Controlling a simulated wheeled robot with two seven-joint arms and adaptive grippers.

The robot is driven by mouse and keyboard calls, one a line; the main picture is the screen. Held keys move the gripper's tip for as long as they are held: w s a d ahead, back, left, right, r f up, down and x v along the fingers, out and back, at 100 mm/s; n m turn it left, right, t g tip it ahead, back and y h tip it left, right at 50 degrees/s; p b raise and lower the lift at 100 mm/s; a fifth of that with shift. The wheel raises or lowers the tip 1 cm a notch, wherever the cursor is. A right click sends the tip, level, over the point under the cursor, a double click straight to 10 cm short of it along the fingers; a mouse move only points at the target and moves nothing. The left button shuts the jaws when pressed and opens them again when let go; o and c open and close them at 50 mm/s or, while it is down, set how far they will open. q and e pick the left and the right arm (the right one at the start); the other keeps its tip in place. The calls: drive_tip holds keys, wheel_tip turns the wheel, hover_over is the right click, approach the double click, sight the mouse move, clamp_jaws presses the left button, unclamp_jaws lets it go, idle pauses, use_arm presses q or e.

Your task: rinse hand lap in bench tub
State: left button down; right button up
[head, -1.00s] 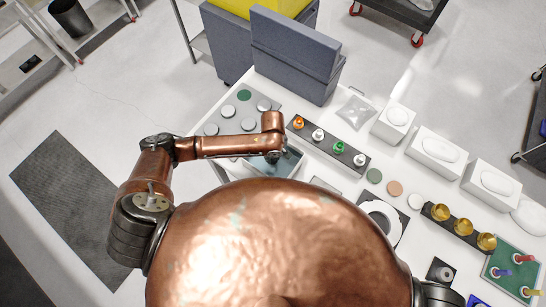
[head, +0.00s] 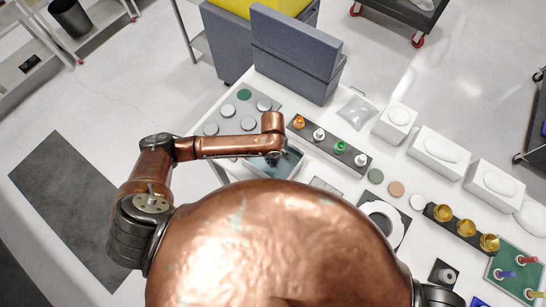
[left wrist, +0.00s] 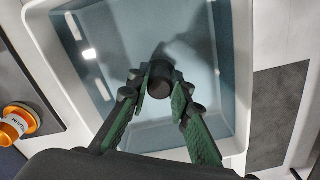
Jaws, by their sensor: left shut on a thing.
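The bench tub (head: 290,166) is a white-rimmed basin with a blue-grey inside, on the white bench just beyond my copper body. In the left wrist view the tub (left wrist: 243,70) fills most of the picture below the fingers. My left gripper (head: 274,157) is over the tub in the head view. In the left wrist view its green-padded fingers (left wrist: 160,95) are shut on a dark round piece, seemingly the hand lap (left wrist: 160,78). The lap's lower end is hidden, so I cannot tell whether it touches the water. My right gripper is out of view.
A dark rack with orange-, white- and green-topped bottles (head: 341,147) stands right of the tub. A grey plate with several round discs (head: 227,112) lies behind it. White boxes (head: 440,150) line the bench's far side. A grey block (head: 295,60) stands at the back.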

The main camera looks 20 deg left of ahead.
use_arm(q)
drive_tip(key=shift+f, duration=0.35)
drive_tip(key=shift+f, duration=0.1)
idle(0.6)
idle(0.9)
drive_tip(key=shift+f+p, duration=0.1)
drive_tip(key=shift+p, duration=0.5)
idle(0.7)
drive_tip(key=shift+s, duration=0.15)
idle(0.5)
